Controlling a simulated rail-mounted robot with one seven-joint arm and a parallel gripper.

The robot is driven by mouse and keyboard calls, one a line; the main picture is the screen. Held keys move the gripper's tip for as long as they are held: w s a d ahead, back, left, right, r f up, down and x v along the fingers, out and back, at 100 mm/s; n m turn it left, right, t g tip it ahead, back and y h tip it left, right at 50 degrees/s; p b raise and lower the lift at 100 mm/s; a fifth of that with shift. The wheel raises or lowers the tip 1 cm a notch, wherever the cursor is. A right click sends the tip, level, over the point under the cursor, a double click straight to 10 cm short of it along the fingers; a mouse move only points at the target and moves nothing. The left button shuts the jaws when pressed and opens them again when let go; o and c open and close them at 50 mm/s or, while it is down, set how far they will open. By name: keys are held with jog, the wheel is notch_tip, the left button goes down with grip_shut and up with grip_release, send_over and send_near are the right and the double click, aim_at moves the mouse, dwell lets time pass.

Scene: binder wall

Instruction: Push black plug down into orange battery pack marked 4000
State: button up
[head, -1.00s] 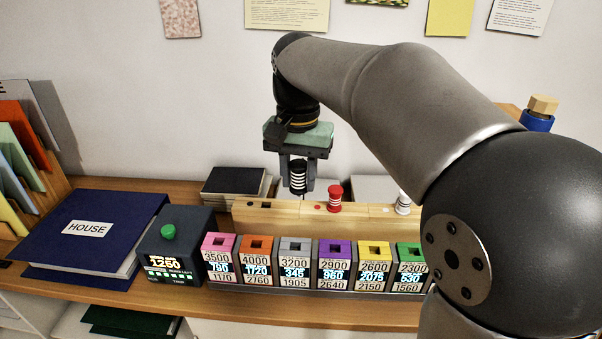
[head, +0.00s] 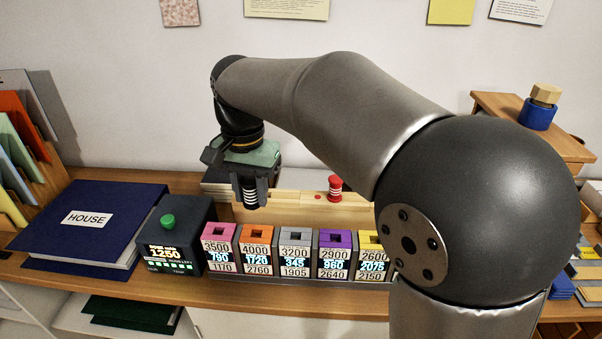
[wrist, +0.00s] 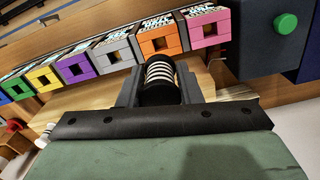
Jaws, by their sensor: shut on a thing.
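My gripper (head: 250,196) is shut on the black plug (head: 250,190), a black cylinder with white rings. It holds the plug upright in the air, behind and above the row of packs. The orange battery pack marked 4000 (head: 256,252) stands second from the left in the row, with a square socket in its top. In the wrist view the plug (wrist: 160,75) is between the fingers, and the orange pack (wrist: 160,40) lies just beyond it, its socket open and empty. The plug is apart from the pack. Its lower tip is hard to make out.
The pink pack (head: 219,250) and grey pack (head: 295,252) flank the orange one closely. A dark box with a green button (head: 168,221) stands at the left, beside a blue HOUSE binder (head: 90,222). A red plug (head: 335,188) stands on the wooden rack (head: 300,208) behind.

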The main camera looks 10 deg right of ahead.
notch_tip(320, 180, down, 5)
jog(key=shift+f+b, duration=0.2)
jog(key=shift+b, duration=1)
jog(key=shift+f, duration=0.1)
jog(key=shift+f, duration=0.25)
jog(key=shift+f, duration=0.15)
jog(key=shift+f+b, duration=0.5)
jog(key=shift+f, duration=0.1)
jog(key=shift+f, duration=0.3)
jog(key=o, duration=1.1)
jog(key=shift+c, duration=0.2)
